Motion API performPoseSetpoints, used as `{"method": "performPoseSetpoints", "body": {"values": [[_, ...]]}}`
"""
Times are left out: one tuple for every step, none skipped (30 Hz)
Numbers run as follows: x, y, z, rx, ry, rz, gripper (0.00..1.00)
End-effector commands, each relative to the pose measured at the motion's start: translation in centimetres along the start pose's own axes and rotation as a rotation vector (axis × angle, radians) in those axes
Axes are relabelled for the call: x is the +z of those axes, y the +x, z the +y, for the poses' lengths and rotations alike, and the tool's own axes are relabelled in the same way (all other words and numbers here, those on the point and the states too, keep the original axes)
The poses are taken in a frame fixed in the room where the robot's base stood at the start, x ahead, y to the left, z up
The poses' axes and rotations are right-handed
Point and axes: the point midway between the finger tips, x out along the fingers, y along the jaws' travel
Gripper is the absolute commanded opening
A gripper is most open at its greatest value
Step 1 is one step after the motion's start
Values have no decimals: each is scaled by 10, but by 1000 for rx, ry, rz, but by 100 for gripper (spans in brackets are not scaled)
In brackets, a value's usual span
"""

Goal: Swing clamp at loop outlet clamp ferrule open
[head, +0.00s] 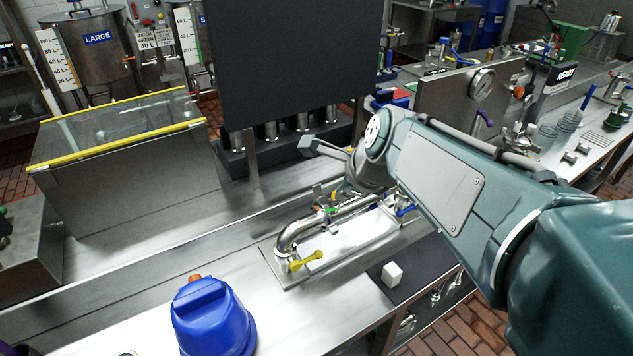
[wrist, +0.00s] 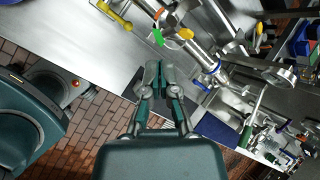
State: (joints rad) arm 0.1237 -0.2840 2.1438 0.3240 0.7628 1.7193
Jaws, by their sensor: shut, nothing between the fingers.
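A shiny steel pipe loop (head: 295,232) stands on a plate on the steel bench. A yellow handle (head: 306,260) is at its near end and a blue handle (head: 405,211) near its right end. Small green and orange parts sit on the pipe by my wrist; I cannot tell which is the outlet clamp. In the wrist view the pipe (wrist: 208,62) runs across the top, with a green tab (wrist: 158,38) and a yellow tab (wrist: 187,34) on it. My gripper (wrist: 158,68) is shut and empty, its tips below the green tab in the picture and apparently apart from it.
A white cube (head: 392,273) lies on a dark mat at the bench's front edge. A blue container (head: 212,320) stands at the near left. A black panel (head: 290,60) rises behind the pipe. A gauge panel (head: 455,105) stands at the right.

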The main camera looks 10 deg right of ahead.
Motion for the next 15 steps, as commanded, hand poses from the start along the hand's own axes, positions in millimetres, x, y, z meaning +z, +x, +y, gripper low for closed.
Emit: {"method": "performPoseSetpoints", "body": {"values": [[0,5,-9,-2,119,-7,0],[1,8,-14,-4,194,-12,0],[2,11,-20,-6,293,-20,0],[2,14,-24,-6,365,-24,0],[3,16,-29,-7,435,-30,0],[3,20,-34,-8,520,-36,0],[3,22,-38,-9,579,-40,0],[3,23,-41,-9,630,-45,0],[3,26,-45,-9,691,-50,0],[4,27,-47,-9,727,-53,0],[4,28,-49,-9,757,-55,0],[4,29,-50,-9,786,-57,0],[4,29,-51,-8,801,-58,0],[4,30,-52,-8,812,-59,0],[4,32,-52,-7,818,-59,0]]}}
